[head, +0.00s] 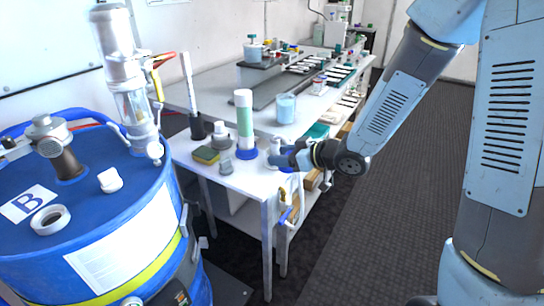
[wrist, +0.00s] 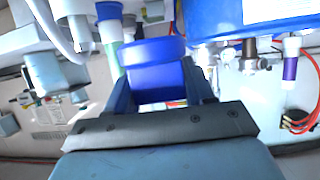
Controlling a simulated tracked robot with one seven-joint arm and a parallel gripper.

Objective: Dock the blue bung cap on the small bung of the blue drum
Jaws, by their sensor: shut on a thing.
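The blue drum (head: 130,215) stands at the left in the head view, with a "B" label on its top. A white fitting (head: 110,180) stands on the lid near its right edge, and a white ring (head: 50,219) lies at the front; I cannot tell for certain which is the small bung. My gripper (head: 288,158) is over the bench's near edge, right of the drum and apart from it. In the wrist view the blue bung cap (wrist: 155,62) sits between the fingers of my gripper (wrist: 160,85), which is shut on it. The cap is not clear in the head view.
A clear pump column (head: 130,85) and a dark pipe fitting (head: 62,158) rise from the drum lid. The white bench (head: 235,180) holds a green-and-white tube (head: 244,120), a sponge (head: 207,155) and a blue beaker (head: 286,107). The floor (head: 400,200) at right is clear.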

